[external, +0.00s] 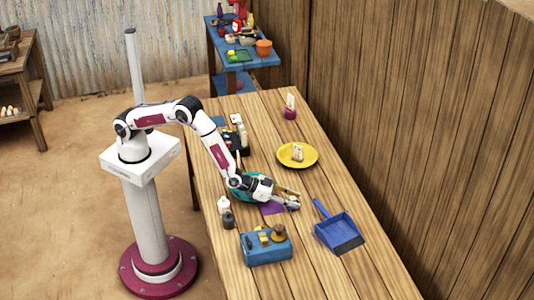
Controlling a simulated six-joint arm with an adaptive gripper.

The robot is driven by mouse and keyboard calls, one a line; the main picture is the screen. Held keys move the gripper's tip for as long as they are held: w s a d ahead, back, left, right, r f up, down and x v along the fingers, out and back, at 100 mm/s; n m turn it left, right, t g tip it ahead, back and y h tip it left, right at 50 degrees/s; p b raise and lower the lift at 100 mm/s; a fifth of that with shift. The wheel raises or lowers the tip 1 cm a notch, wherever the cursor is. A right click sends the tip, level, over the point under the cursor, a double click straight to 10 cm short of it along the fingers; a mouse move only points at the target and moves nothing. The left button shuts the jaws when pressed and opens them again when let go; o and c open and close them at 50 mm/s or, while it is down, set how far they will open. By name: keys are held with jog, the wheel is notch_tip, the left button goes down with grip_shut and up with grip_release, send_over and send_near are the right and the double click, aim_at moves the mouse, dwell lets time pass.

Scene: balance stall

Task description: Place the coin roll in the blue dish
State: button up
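My gripper (291,203) is low over the middle of the wooden table, pointing right, beside a flat purple patch (271,209). Its fingers are too small to tell whether they are open or shut. A small tan piece (289,192) shows right beside the fingers; I cannot tell whether it is held. A teal-blue dish (235,193) is partly hidden behind my wrist; what lies in it is not visible. I cannot pick out the coin roll for sure. A yellow dish (311,163) to the upper right holds a pale upright item (297,152).
A blue dustpan (338,231) lies to the right. A blue box (267,255) with small items on top stands in front. A white bottle (224,205) and a dark jar (228,220) stand left of my gripper. A purple holder (290,113) is at the back.

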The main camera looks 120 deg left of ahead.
jog(key=shift+s+r, duration=0.1)
jog(key=shift+r, duration=0.05)
jog(key=shift+v, duration=1.2)
jog(key=v, duration=0.9)
jog(key=shift+s, duration=0.2)
jog(key=shift+d, duration=0.1)
jog(key=shift+r, duration=0.1)
